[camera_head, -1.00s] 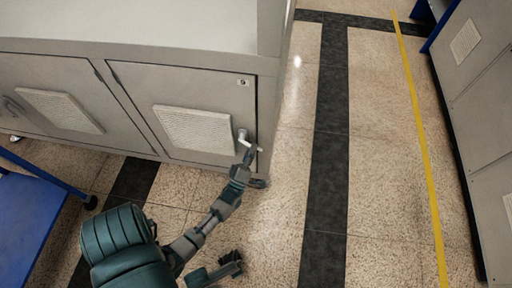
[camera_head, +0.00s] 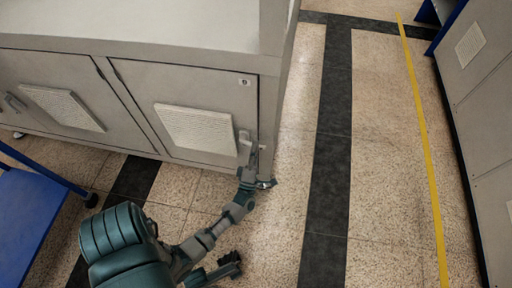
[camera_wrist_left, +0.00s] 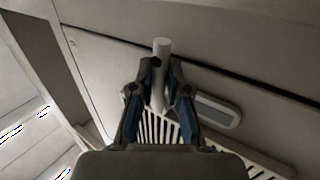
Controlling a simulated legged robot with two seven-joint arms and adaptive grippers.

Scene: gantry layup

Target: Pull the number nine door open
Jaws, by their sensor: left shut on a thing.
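The number nine door (camera_head: 140,90) is a grey cabinet door with a small "9" label (camera_head: 244,82) near its upper right corner and a pale vent panel (camera_head: 197,128). It looks closed against its frame. Its handle, near the right edge, is mostly hidden by my left gripper (camera_head: 247,152). In the left wrist view, the left gripper (camera_wrist_left: 161,75) is shut on the light, rod-like handle (camera_wrist_left: 161,48), with a finger on each side and the rod's end sticking out past the fingertips. A rounded plate (camera_wrist_left: 218,112) shows beside the fingers.
Another grey door with a vent (camera_head: 62,107) adjoins on the left. A blue cart or bench (camera_head: 35,220) stands at the lower left. Speckled floor with a dark strip (camera_head: 330,150) and a yellow line (camera_head: 425,130) is clear on the right, up to more grey cabinets (camera_head: 485,110).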

